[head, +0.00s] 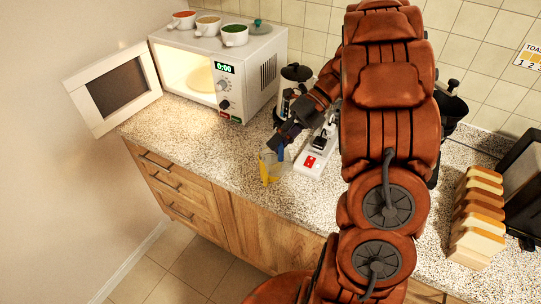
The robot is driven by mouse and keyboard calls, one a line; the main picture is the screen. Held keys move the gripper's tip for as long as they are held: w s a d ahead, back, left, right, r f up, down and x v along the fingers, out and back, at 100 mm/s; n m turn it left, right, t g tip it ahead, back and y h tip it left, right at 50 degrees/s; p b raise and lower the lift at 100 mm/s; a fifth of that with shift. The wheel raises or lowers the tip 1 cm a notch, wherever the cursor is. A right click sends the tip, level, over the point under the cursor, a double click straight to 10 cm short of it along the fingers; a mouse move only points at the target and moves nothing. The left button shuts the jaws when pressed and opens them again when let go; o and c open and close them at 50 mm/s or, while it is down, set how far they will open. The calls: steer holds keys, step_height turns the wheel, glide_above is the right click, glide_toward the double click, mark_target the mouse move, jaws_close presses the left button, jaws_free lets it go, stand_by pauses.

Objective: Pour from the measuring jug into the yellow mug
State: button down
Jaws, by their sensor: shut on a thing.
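The yellow mug (268,172) stands on the speckled counter near its front edge. A clear, pale vessel that looks like the measuring jug (270,158) is right over or in front of the mug and overlaps it in the picture. My gripper (282,143) is just above and to the right of the mug, shut on the jug. The fingers are small and partly hidden by my wrist. I cannot tell the jug's exact tilt, its contents, or whether it touches the mug.
A white microwave (235,75) with its door (115,88) wide open stands at the left, with several small bowls on top. A white power strip (312,158) lies right of the mug. Sliced bread (478,215) stands far right. A dark-lidded container (296,75) is behind my gripper.

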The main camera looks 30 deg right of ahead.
steer(key=shift+w+d+r, duration=0.1)
steer(key=shift+w, duration=0.35)
steer(key=shift+s+a+f+n+t, duration=0.1)
steer(key=shift+s+f+t, duration=0.05)
steer(key=shift+s, duration=0.4)
steer(key=shift+s+a+f+n+t, duration=0.1)
steer(key=shift+s+a+f+t, duration=0.1)
steer(key=shift+s, duration=0.3)
steer(key=shift+s+a+f+n+t, duration=0.1)
steer(key=shift+s+f+t, duration=0.05)
steer(key=shift+s, duration=0.4)
steer(key=shift+d, duration=0.1)
steer(key=shift+f, duration=0.1)
steer(key=s+a+f+n+t+h+b, duration=0.1)
steer(key=s+f+n+t+b, duration=0.6)
steer(key=f+b, duration=0.7)
steer(key=s+a+t+b, duration=0.1)
steer(key=s+b, duration=0.3)
steer(key=b, duration=0.5)
steer(key=shift+s+a+t+b, duration=0.15)
steer(key=shift+s+t+b, duration=0.15)
steer(key=shift+t, duration=0.6)
